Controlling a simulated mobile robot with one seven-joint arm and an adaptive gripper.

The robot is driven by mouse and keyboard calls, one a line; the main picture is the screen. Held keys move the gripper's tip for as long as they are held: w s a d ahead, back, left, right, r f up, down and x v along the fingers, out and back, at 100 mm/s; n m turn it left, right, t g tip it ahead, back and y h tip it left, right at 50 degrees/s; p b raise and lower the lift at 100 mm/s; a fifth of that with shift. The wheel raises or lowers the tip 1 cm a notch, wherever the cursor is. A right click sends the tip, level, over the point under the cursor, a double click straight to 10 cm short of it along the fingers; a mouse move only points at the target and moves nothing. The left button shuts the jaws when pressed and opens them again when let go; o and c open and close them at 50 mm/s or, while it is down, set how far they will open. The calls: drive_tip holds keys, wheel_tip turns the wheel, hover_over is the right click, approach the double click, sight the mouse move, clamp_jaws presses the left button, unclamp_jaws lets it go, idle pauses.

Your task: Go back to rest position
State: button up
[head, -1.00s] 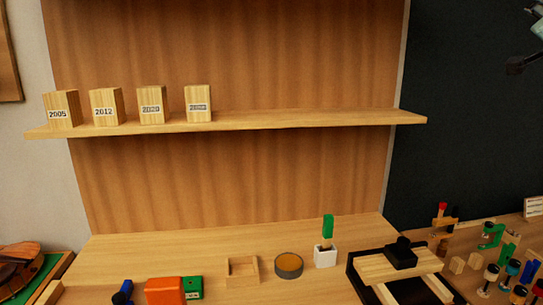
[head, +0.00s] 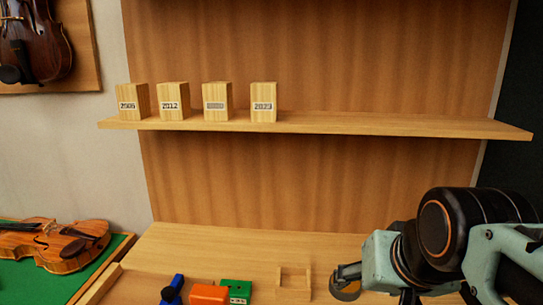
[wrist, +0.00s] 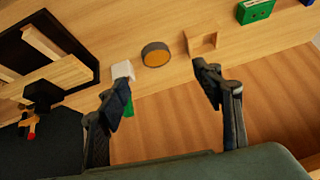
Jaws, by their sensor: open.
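My gripper shows in the wrist view (wrist: 160,86) with its two dark fingers spread wide and nothing between them. It hangs over the bench top (wrist: 185,72), near the wooden back panel. In the head view my arm is at the lower right, and the gripper's fingers are mostly hidden or cut off there. Several wood blocks with year labels stand apart in a row on the shelf (head: 400,125); the leftmost block (head: 133,102) reads about 2005 and the rightmost block (head: 263,102) has an unclear label. My gripper touches none of them.
On the bench are a round tin (wrist: 156,54), a small wooden tray (wrist: 201,40), a white holder (wrist: 122,70) with a green-handled tool, an orange block (head: 210,294) and a green box (head: 236,291). A violin (head: 60,245) lies at left. The shelf's right half is clear.

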drive_tip(key=s+a+f+n+g, duration=0.1)
drive_tip(key=s+a+f+n, duration=0.15)
drive_tip(key=s+f, duration=0.2)
wheel_tip(320, 180, up, 17)
drive_tip(key=p, duration=1.6)
drive_tip(key=shift+a, duration=0.25)
drive_tip(key=shift+s+f+m, duration=0.1)
drive_tip(key=shift+m, duration=0.15)
